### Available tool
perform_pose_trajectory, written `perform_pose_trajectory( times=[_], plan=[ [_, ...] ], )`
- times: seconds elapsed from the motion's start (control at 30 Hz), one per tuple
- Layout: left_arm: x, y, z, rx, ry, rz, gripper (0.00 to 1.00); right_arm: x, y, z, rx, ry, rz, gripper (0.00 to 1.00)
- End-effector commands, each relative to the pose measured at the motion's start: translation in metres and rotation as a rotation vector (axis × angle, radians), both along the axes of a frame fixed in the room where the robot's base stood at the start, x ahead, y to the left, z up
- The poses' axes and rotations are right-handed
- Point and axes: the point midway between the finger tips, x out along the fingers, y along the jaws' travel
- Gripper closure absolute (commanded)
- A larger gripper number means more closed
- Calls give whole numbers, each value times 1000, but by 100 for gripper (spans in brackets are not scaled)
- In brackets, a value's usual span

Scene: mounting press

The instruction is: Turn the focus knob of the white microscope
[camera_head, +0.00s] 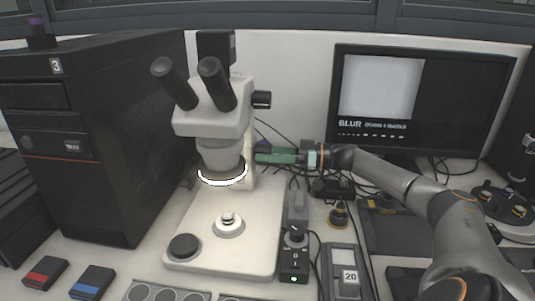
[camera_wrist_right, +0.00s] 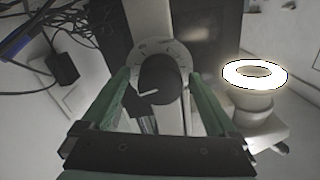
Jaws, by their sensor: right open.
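The white microscope (camera_head: 213,124) stands left of centre in the head view, with black eyepieces, a lit ring light and a pale base. In the right wrist view its black focus knob (camera_wrist_right: 160,82), with a white pointer line and a pale round plate behind it, lies between my right gripper's fingers. In the head view the gripper hides this knob. My right gripper (camera_head: 262,155) has green fingers, is open and reaches in from the right to the microscope's column. Whether the fingers touch the knob, I cannot tell. My left gripper is not in view.
Another black knob (camera_head: 262,99) sticks out above the gripper. A black computer tower (camera_head: 90,140) stands close on the left, a monitor (camera_head: 425,100) at the back right. A black control box (camera_head: 294,258) stands right of the microscope base. Loose cables lie behind my right gripper.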

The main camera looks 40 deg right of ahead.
Motion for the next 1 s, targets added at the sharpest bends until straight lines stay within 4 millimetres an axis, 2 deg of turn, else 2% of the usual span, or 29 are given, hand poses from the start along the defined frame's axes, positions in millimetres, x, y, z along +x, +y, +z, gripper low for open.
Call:
perform_pose_trajectory(
  times=[0.3,0.33,1.0],
  plan=[
    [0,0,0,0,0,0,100,2,2,0,-2,0,-1,6],
    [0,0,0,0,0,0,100,2,2,0,-1,0,0,9],
    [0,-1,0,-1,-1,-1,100,2,2,0,-1,0,1,84]
  ],
)
